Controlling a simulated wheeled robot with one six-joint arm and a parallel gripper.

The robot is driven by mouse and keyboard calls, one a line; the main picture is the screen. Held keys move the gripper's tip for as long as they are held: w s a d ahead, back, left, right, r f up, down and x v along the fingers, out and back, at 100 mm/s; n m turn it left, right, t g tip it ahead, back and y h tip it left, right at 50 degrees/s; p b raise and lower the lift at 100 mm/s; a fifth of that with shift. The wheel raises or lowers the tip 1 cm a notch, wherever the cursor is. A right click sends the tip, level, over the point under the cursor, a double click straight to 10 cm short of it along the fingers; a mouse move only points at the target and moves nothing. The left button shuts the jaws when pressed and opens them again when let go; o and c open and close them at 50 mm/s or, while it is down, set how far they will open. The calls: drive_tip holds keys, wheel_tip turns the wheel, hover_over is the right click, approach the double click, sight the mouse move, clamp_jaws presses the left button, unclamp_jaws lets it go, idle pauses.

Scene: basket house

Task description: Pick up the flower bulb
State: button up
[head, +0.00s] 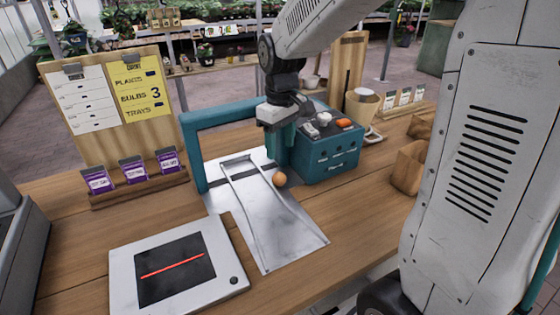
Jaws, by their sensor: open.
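A small round brown flower bulb (280,179) rests on a sloping bare-metal chute (290,232), near its upper right edge. A teal arch (222,118) spans the upper part of the chute. My gripper (277,124) is open and appears empty. It is above and behind the bulb in the picture, by the right end of the arch, and apart from the bulb. Its fingertips are hard to make out against the teal parts.
A teal box (332,152) with small items on top stands just right of the chute. A flat scanner-like device (178,264) lies at front left. Purple seed packets (133,169) stand in a wooden rack behind. Bare wooden table (362,215) lies right of the chute.

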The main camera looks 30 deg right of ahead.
drive_tip(key=s+a+r+m, duration=0.1)
drive_tip(key=s+r+m, duration=0.1)
drive_tip(key=s, duration=1)
drive_tip(key=s+r+m+t, duration=0.1)
drive_tip(key=s+r, duration=0.3)
drive_tip(key=s, duration=0.8)
drive_tip(key=shift+a+r+m, duration=0.2)
drive_tip(key=shift+a+m, duration=0.2)
drive_tip(key=shift+m, duration=0.2)
drive_tip(key=shift+s+f, duration=0.1)
drive_tip(key=shift+s, duration=0.1)
drive_tip(key=c, duration=0.4)
drive_tip(key=shift+s, duration=0.1)
drive_tip(key=shift+c, duration=0.2)
drive_tip(key=shift+d, duration=0.1)
